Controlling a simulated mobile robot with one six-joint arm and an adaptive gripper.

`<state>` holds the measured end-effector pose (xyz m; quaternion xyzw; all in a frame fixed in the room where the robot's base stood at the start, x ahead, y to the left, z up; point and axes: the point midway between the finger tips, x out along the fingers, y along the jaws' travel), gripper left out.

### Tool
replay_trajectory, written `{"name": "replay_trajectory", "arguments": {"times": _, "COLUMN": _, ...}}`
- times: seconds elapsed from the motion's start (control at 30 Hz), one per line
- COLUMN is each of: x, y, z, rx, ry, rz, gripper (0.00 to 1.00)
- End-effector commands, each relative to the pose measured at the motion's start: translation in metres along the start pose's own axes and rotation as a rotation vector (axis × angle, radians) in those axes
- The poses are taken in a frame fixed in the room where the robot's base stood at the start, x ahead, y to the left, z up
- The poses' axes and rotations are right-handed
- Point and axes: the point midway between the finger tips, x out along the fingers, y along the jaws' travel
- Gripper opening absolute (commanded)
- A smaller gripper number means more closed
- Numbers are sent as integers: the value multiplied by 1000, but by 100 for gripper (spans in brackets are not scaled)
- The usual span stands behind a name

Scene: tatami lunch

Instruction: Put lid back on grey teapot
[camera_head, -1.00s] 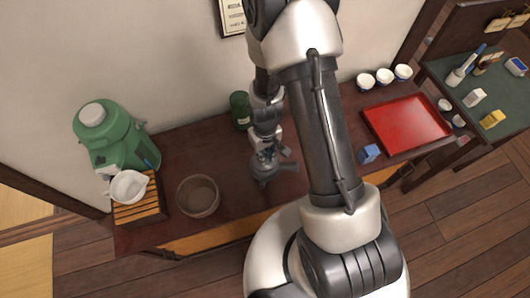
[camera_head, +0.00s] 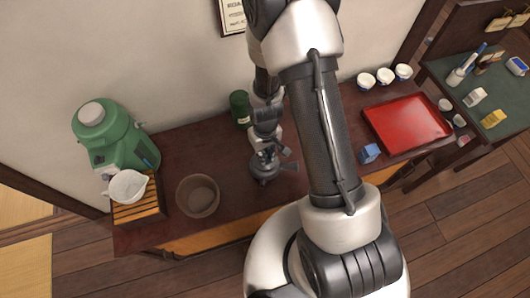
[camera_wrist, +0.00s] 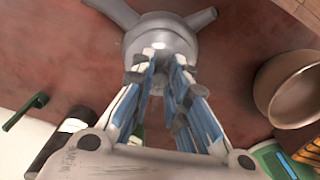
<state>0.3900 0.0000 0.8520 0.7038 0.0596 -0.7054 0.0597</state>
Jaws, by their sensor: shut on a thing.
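The grey teapot (camera_head: 264,176) stands on the dark wooden table below my gripper (camera_head: 266,154). In the wrist view the teapot (camera_wrist: 201,20) is at the top middle, with its spout and handle reaching out to the sides. My gripper (camera_wrist: 160,66) is right above the teapot's top, its fingers close together. It is shut on the grey lid (camera_wrist: 160,34), which shows as a round shape over the teapot's mouth. The fingers hide the grip on the lid. I cannot tell whether the lid is seated or just above the rim.
A brown bowl (camera_head: 198,196) stands left of the teapot. Further left are a white pitcher (camera_head: 127,186) on a slatted wooden stand and a green dispenser (camera_head: 112,138). A green canister (camera_head: 240,108) stands behind. A blue carton (camera_head: 370,153) and red tray (camera_head: 407,124) are right.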

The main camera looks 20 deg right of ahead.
Motion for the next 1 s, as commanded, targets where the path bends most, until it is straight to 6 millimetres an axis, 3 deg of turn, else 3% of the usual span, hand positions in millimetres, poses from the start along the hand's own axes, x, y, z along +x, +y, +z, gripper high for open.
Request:
{"name": "replay_trajectory", "arguments": {"times": 0.93, "x": 1, "y": 0, "z": 0, "rx": 0, "ry": 0, "rz": 0, "gripper": 0}}
{"name": "replay_trajectory", "arguments": {"times": 0.97, "x": 1, "y": 0, "z": 0, "rx": 0, "ry": 0, "rz": 0, "gripper": 15}}
{"name": "replay_trajectory", "arguments": {"times": 1.0, "x": 1, "y": 0, "z": 0, "rx": 0, "ry": 0, "rz": 0, "gripper": 18}}
